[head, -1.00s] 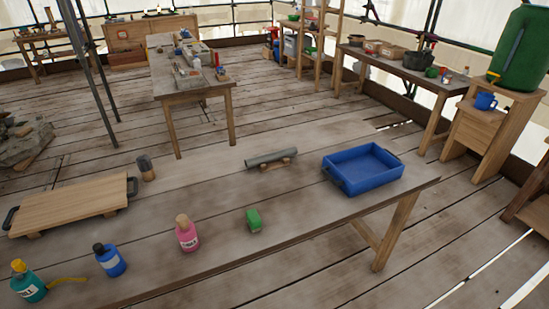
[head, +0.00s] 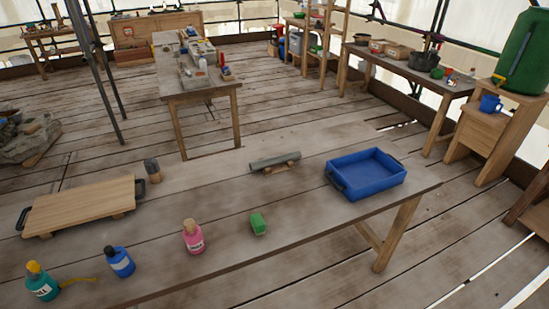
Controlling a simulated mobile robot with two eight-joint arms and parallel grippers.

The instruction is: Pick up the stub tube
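The stub tube (head: 274,160) is a short grey-green pipe. It lies on a small wooden cradle (head: 283,168) near the far edge of the front table (head: 215,185), left of the blue tray. It is tilted slightly, its right end a little higher in the picture. Neither of my grippers is in the head view, and nothing touches the tube from above.
A blue tray (head: 374,187) stands right of the tube. A wooden board (head: 80,203) and a dark cylinder (head: 152,170) are left.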

